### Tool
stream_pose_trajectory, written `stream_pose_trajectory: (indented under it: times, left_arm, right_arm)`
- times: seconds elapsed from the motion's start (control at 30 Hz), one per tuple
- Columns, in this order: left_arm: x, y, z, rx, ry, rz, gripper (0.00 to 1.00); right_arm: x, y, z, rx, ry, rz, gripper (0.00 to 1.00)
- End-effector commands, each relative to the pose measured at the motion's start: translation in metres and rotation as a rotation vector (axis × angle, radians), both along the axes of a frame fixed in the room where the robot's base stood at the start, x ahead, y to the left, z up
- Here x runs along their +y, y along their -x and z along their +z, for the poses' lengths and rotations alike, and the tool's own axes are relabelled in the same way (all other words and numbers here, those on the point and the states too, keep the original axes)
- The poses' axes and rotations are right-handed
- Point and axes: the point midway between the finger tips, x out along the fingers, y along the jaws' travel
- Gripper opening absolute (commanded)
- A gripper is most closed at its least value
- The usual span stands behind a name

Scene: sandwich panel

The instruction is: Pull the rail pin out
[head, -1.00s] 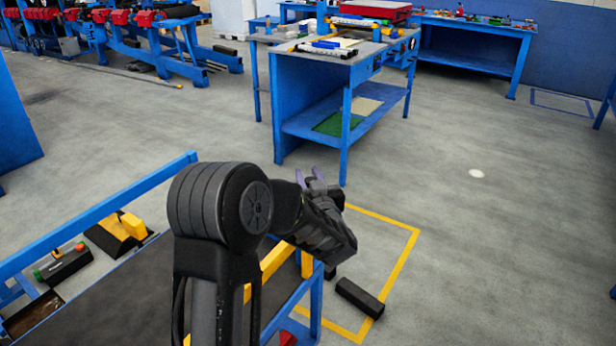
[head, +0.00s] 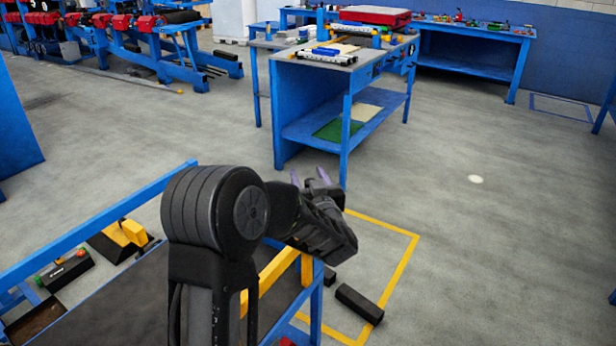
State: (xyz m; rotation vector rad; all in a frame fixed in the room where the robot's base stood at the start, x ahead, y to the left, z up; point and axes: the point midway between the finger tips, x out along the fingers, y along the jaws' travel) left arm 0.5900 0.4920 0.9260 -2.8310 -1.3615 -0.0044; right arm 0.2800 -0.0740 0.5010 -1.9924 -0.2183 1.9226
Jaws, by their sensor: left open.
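My left gripper (head: 311,178) is in the middle of the head view, its two purple-grey fingers apart and pointing away from me. Nothing shows between them. It is in front of the blue workbench in the picture and beyond the right end of the near blue frame. I cannot make out a rail pin in this view; my arm hides part of the near frame. My right gripper is not in view.
The near blue frame (head: 88,228) has a dark panel and yellow blocks (head: 272,270). A blue workbench (head: 310,75) stands ahead. The floor at right is clear.

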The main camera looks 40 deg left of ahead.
Motion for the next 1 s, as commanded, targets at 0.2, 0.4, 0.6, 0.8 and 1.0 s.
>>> stream_pose_trajectory:
  times: [0.2,0.4,0.6,0.8,1.0]
  left_arm:
    - [-0.001,0.001,-0.001,0.002,0.001,0.0,0.5]
    - [-0.017,0.012,-0.001,0.001,0.002,-0.002,0.5]
    - [-0.043,0.033,-0.001,0.001,0.002,-0.004,0.5]
    - [-0.059,0.047,-0.001,0.0,0.0,-0.001,0.5]
    - [-0.061,0.049,-0.001,0.001,0.001,0.0,0.5]
  right_arm:
    - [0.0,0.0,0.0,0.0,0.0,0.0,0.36]
    - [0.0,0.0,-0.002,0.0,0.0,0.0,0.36]
    - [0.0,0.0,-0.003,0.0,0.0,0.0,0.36]
    - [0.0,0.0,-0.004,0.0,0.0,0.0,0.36]
    - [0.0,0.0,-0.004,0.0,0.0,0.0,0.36]
